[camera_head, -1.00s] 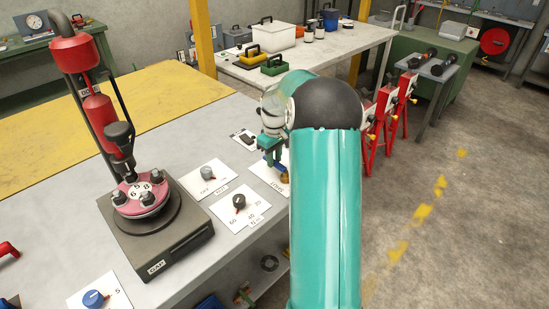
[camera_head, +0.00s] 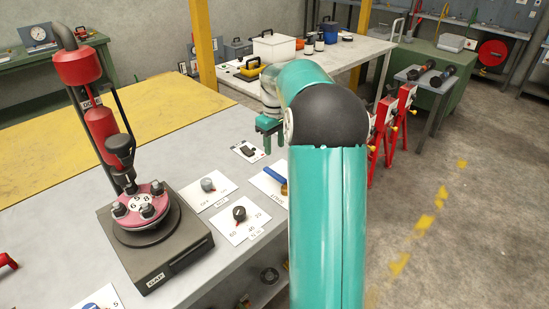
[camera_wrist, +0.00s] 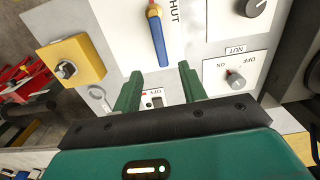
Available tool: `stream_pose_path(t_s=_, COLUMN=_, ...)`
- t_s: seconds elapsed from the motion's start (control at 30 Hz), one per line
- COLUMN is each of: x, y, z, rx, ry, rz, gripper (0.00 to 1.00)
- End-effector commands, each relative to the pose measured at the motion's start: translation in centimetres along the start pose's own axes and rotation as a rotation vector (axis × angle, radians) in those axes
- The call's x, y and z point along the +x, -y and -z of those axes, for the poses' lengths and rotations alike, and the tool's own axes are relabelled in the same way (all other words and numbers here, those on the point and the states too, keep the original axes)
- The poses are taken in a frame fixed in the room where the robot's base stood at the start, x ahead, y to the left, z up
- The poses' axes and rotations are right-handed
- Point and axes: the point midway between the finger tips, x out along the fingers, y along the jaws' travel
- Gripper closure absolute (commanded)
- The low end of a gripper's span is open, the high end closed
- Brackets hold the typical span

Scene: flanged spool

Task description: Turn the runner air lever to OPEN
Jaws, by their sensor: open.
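The runner air lever is a blue handle (camera_wrist: 161,40) with a brass-yellow hub on a white plate (camera_wrist: 120,30) in the wrist view. It points from the hub toward my gripper, and the word SHUT stands to the right of the hub. In the head view the lever (camera_head: 283,188) is partly hidden by my arm. My gripper (camera_wrist: 157,76) is open and empty. Its two green fingers lie beyond the handle's free end, apart from it. In the head view my gripper (camera_head: 273,148) hangs above the bench, behind the lever plate. The OPEN mark is not readable.
A small switch plate (camera_head: 248,151) lies close to my fingers. Knob plates with a grey knob (camera_head: 207,185) and a black knob (camera_head: 239,214) stand left of the lever. A yellow box (camera_wrist: 75,62) shows in the wrist view. A red press stands further left.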

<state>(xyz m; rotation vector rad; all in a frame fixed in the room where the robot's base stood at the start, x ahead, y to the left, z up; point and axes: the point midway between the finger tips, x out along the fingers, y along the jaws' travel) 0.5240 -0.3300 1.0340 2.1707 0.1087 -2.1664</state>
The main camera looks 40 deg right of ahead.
Motion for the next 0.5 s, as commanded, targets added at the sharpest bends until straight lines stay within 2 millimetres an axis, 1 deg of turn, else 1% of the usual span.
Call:
stream_pose_path(t_s=0.03, x=-1.0, y=0.0, z=0.0, rx=0.000, ry=-0.002, rz=-0.002, gripper=0.58)
stream_pose_path(t_s=0.2, x=-2.7, y=0.0, z=0.0, rx=0.000, ry=-0.001, rz=0.000, gripper=0.58)
stream_pose_path(t_s=0.5, x=-3.0, y=0.0, z=0.0, rx=0.000, ry=0.001, rz=0.001, gripper=0.58)
